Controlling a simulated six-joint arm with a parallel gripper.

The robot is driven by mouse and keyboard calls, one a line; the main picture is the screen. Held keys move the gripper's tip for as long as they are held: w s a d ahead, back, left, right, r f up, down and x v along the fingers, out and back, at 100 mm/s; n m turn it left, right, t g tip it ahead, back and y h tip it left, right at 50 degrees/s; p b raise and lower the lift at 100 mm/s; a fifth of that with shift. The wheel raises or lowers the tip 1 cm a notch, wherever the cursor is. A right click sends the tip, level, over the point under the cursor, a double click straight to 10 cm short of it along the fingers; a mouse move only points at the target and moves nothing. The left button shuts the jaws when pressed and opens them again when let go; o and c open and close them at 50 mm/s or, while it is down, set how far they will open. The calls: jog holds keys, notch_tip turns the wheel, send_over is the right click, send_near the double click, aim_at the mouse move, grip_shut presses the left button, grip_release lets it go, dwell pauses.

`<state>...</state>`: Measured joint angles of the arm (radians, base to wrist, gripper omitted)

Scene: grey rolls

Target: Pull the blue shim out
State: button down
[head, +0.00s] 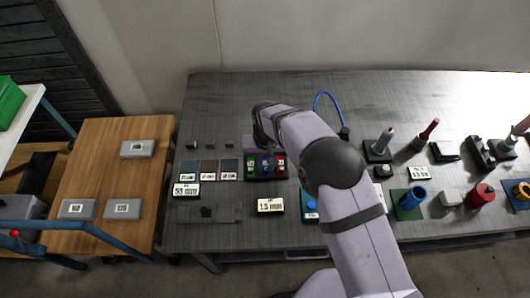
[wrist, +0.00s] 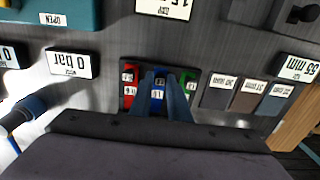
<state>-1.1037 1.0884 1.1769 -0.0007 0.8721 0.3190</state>
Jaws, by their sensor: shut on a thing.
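The blue shim (wrist: 159,84) stands in the middle of a dark holder (wrist: 126,66), between a red shim (wrist: 130,78) and a green shim (wrist: 187,79) in the wrist view. My gripper (wrist: 160,96) is shut on the blue shim, one finger on each side of it. The fingers hide part of it, and I cannot tell how deep it sits in the holder. In the head view, the blue shim (head: 265,165) shows between the green shim (head: 251,165) and the red shim (head: 281,164), with my gripper just behind and largely hidden by my arm.
Three flat tiles (head: 207,169) with labels lie left of the holder. A "1.5 mm" sign (head: 270,205) and a teal block (head: 309,206) are in front. Pegs, a blue cup (head: 412,198) and a red cylinder (head: 482,195) stand at the right. The bench's back is mostly clear.

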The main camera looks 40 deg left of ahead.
aim_at(266, 169)
jog(key=c, duration=1.8)
grip_release()
jog(key=shift+s+d, duration=0.15)
jog(key=shift+r+p, duration=1.75)
jog(key=shift+r, duration=1.25)
